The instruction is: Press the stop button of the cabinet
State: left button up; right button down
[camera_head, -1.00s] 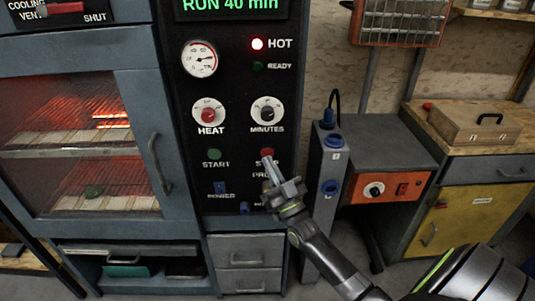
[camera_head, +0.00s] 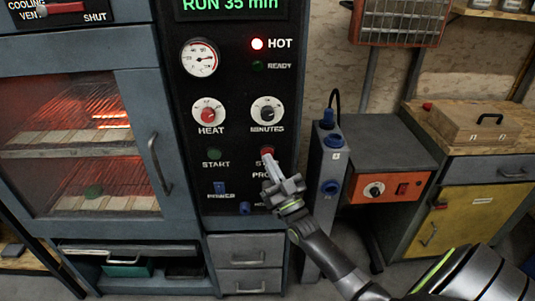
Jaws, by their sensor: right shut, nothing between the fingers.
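The cabinet (camera_head: 160,65) has a glowing oven window at left and a black control panel (camera_head: 232,100) at right. The red stop button (camera_head: 266,150) is on the panel's lower right, above a label that my gripper partly hides. My right gripper (camera_head: 268,160) is shut and empty, its fingertips at the lower edge of the stop button; I cannot tell whether they touch it. The green start button (camera_head: 214,154) is to the left. The display (camera_head: 232,5) reads RUN 35 min, and the red HOT lamp (camera_head: 257,44) is lit. My left gripper is not in view.
Heat knob (camera_head: 208,113), minutes knob (camera_head: 267,112) and blue power switch (camera_head: 219,188) are close by on the panel. A grey post with blue fittings (camera_head: 326,180) and an orange-fronted unit (camera_head: 388,187) stand to the right. Drawers (camera_head: 246,250) are below.

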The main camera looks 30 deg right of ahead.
jog(key=shift+w+d, duration=0.2)
jog(key=shift+w, duration=0.1)
dwell(0.4)
jog(key=shift+s+a, duration=0.1)
jog(key=shift+s, duration=0.05)
jog(key=shift+s+a, duration=0.35)
jog(key=shift+s, duration=0.2)
jog(key=s+a, duration=0.1)
jog(key=s+p, duration=0.1)
jog(key=s+a+p, duration=0.1)
jog(key=s, duration=0.1)
jog(key=shift+s+a, duration=0.1)
jog(key=shift+a, duration=0.2)
dwell(0.3)
jog(key=shift+f, duration=0.1)
dwell(0.7)
